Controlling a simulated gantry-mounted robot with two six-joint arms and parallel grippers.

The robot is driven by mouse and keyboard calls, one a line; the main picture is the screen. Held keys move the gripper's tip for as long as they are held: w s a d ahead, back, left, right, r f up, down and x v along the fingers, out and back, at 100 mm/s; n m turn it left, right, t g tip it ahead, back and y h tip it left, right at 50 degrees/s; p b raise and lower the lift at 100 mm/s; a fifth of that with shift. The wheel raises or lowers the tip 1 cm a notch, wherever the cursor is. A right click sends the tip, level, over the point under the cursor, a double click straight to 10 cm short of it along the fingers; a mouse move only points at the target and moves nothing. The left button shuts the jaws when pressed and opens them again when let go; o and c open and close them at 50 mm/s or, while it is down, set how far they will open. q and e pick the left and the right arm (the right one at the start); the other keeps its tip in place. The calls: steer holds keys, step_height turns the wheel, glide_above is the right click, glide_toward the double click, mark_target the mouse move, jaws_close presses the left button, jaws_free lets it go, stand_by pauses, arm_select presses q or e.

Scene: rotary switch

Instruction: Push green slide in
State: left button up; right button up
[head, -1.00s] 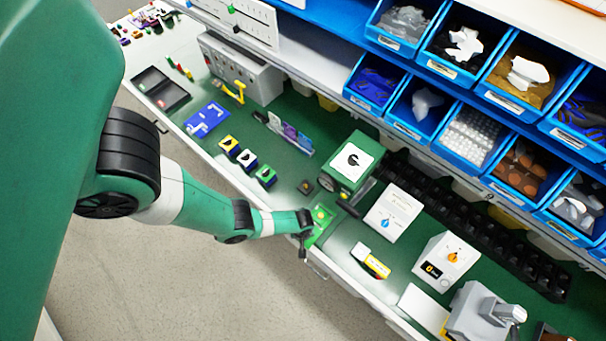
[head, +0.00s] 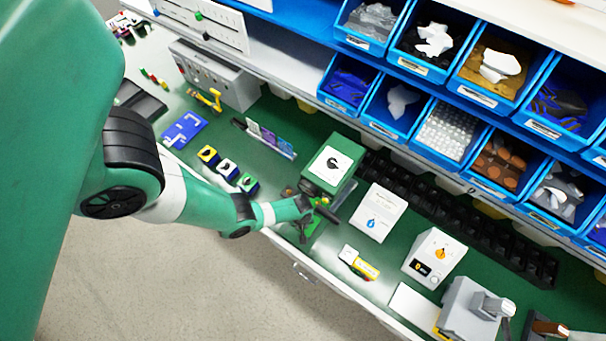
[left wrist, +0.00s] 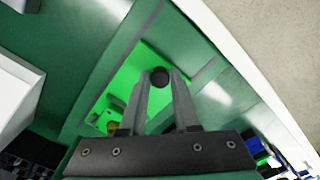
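A bright green plate (left wrist: 135,72) lies on the green bench near its front edge, with a dark round knob (left wrist: 160,77) over it in the left wrist view. In the head view the green plate (head: 309,228) is partly hidden by my left gripper (head: 322,208). In the left wrist view the two fingertips of my left gripper (left wrist: 161,75) are on either side of the knob. Whether they touch it is unclear. A yellow spot (left wrist: 113,128) is partly covered at the gripper's base. My right gripper is out of view.
A green box with a white label (head: 332,163) stands just behind my left gripper. A white box with a blue dial (head: 378,212) is to the right. A yellow and white block (head: 358,262) lies nearer the front edge. Small blocks (head: 228,169) sit to the left.

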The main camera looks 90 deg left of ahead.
arm_select(q)
steer(key=o, duration=0.4)
steer(key=shift+s+d, duration=0.1)
